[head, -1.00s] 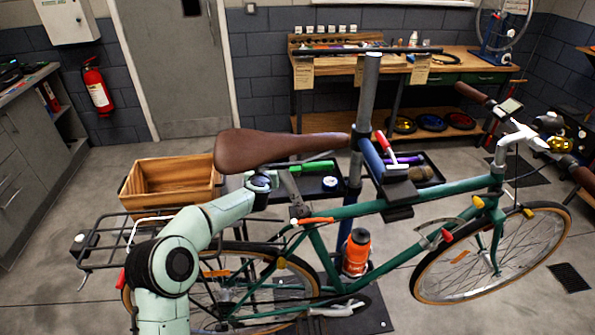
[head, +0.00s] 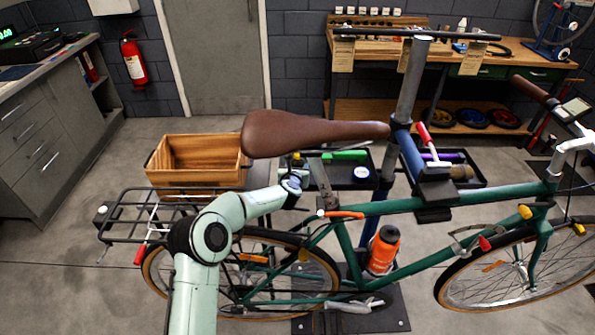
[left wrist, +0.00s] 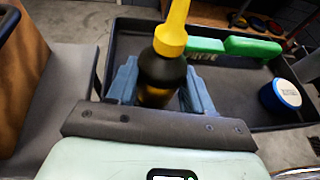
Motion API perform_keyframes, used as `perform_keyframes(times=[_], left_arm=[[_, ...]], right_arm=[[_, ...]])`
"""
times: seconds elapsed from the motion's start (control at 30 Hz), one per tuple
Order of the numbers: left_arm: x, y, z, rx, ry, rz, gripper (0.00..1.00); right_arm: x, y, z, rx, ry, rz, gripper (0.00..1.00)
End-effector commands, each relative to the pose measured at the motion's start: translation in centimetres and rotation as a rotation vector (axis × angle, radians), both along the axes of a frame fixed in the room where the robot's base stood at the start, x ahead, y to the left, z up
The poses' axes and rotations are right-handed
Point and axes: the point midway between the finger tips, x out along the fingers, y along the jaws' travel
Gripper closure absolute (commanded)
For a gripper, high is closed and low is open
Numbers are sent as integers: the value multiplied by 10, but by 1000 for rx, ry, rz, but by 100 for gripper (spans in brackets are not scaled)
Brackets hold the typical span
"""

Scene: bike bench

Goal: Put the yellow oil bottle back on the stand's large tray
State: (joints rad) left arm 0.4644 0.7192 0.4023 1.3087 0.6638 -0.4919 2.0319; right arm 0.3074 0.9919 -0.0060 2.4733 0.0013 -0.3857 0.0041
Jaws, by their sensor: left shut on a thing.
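The yellow oil bottle, with a dark body and yellow nozzle (left wrist: 171,38), stands roughly upright between the fingers of my left gripper (left wrist: 155,95) in the left wrist view. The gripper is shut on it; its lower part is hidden. In the head view the left gripper (head: 293,180) is below the saddle, at the left side of the stand's black tray (head: 345,184). This tray holds a green tool and a blue tin, and fills the background behind the bottle in the left wrist view (left wrist: 235,112). I cannot tell the bottle's height over it. My right gripper is not in view.
The brown saddle (head: 300,132) and stand post (head: 410,85) are close by. A wooden crate (head: 197,187) is at left. A second tray (head: 475,180) is right of the post.

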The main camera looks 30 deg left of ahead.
Motion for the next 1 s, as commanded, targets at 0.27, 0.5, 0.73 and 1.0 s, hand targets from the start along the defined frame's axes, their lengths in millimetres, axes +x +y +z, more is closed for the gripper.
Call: perform_keyframes(times=[0.27,0.5,0.73,1.0], left_arm=[[0,1,-5,1,-3,1,100],[0,0,-8,0,-2,1,24],[0,0,-7,1,-2,1,24],[-12,-4,-2,1,-2,1,24]], right_arm=[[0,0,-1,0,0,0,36],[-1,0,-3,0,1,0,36],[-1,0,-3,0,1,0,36],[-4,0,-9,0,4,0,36]])
